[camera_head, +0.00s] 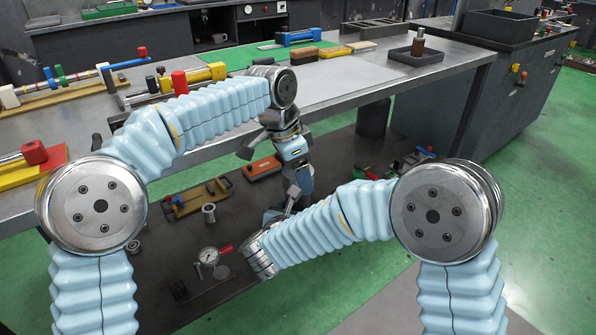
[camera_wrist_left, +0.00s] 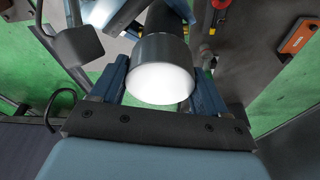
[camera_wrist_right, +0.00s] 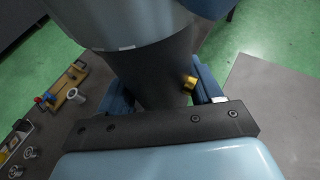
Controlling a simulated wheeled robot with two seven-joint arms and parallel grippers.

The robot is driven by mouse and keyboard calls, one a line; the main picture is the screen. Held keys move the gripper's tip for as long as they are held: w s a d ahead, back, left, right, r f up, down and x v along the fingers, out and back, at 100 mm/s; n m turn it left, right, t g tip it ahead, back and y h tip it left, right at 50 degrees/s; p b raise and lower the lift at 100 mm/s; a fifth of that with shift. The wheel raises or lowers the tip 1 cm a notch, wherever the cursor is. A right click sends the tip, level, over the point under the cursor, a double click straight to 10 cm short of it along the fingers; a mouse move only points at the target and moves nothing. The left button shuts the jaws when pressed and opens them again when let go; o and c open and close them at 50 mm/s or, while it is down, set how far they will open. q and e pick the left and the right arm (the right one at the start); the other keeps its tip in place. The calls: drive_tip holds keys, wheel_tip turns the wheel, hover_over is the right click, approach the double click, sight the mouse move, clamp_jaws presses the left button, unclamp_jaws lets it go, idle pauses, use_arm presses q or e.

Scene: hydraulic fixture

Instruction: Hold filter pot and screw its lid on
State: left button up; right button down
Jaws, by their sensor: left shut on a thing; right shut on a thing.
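My left gripper (camera_wrist_left: 162,78) is shut on a dark grey cylinder with a bright white end, which looks like the lid (camera_wrist_left: 163,56). My right gripper (camera_wrist_right: 165,84) is shut on the dark filter pot (camera_wrist_right: 150,72), which has a brass fitting (camera_wrist_right: 189,83) on its side. In the head view, my left gripper (camera_head: 298,182) points down just above my right one, in front of the bench. I cannot tell whether lid and pot touch.
The steel workbench (camera_head: 345,90) stands behind, with a dark lower shelf (camera_head: 340,160). The shelf holds an orange case (camera_head: 262,167), a small wooden tray (camera_head: 197,198) and a pressure gauge (camera_head: 208,256). The green floor (camera_head: 535,200) at right is clear.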

use_arm(q)
drive_tip(key=m+g, duration=0.1)
drive_tip(key=m, duration=0.3)
drive_tip(key=shift+m, duration=0.3)
drive_tip(key=o, duration=1)
drive_tip(key=shift+d+v, duration=0.25)
drive_tip(key=shift+v, duration=0.85)
drive_tip(key=shift+d+v, duration=0.25)
drive_tip(key=shift+v, duration=0.9)
drive_tip(key=shift+r, duration=0.1)
